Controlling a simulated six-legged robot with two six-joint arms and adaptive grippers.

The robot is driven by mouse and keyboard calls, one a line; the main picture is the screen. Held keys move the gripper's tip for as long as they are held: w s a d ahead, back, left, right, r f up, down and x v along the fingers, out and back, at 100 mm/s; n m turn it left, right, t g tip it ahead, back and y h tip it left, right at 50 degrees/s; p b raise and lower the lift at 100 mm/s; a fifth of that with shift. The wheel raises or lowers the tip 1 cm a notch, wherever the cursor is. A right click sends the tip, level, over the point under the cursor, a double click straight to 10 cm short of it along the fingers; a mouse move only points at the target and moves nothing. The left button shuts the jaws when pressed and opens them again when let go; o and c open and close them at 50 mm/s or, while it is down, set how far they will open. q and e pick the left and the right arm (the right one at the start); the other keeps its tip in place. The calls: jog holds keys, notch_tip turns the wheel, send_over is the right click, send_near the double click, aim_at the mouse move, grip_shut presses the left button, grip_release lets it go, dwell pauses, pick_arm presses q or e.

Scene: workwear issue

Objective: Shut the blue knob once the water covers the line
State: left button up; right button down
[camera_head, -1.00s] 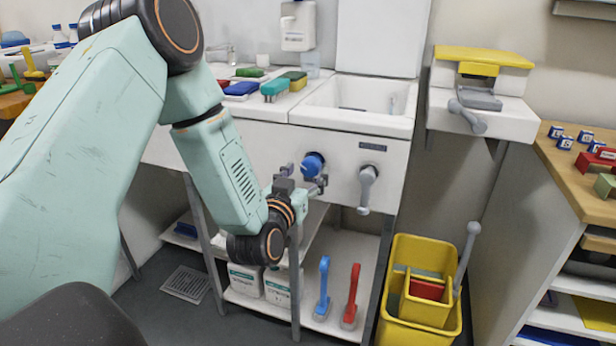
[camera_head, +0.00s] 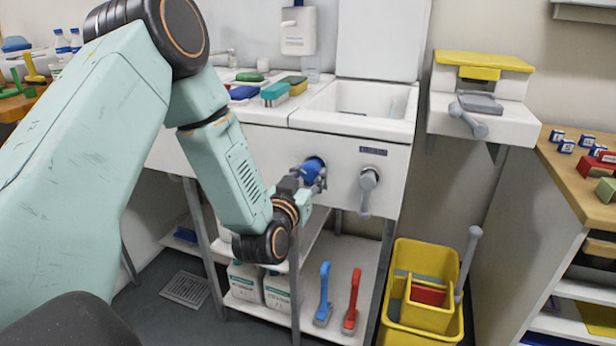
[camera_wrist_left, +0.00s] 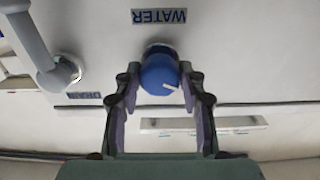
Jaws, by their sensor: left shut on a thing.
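The blue knob (camera_head: 313,168) is on the front of the white sink unit. My left gripper (camera_head: 316,178) is shut on it; in the left wrist view its fingertips (camera_wrist_left: 159,90) press both sides of the knob (camera_wrist_left: 158,75). A white mark on the knob shows there. A WATER label (camera_wrist_left: 158,16) is beside the knob, upside down in that view. The sink basin (camera_head: 362,125) has a short dark line on its inside wall; I cannot tell any water level. My right gripper is not in view.
A grey drain lever (camera_head: 367,190) hangs right of the knob, under its DRAIN label (camera_head: 373,151). Brushes (camera_head: 275,93) lie left of the basin. White jugs (camera_head: 277,290) and two handled brushes stand on the lower shelf. A yellow bucket (camera_head: 455,328) is at the right.

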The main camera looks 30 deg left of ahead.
pick_arm(q)
jog(key=shift+c, duration=0.8)
jog(key=shift+m+p, duration=0.6)
jog(key=shift+p, duration=0.2)
jog(key=m+p, duration=0.7)
jog(key=p, duration=0.1)
jog(key=shift+r+m+p, duration=0.2)
jog(key=shift+m+p, duration=0.15)
jog(key=shift+m, duration=0.05)
jog(key=shift+a+f+m+p, duration=0.1)
jog(key=shift+f+m+p, duration=0.05)
jog(key=shift+m+p, duration=1.75)
jog(key=o, duration=1.1)
jog(key=shift+o, duration=0.2)
jog(key=v, duration=0.7)
jog(key=shift+s, duration=0.25)
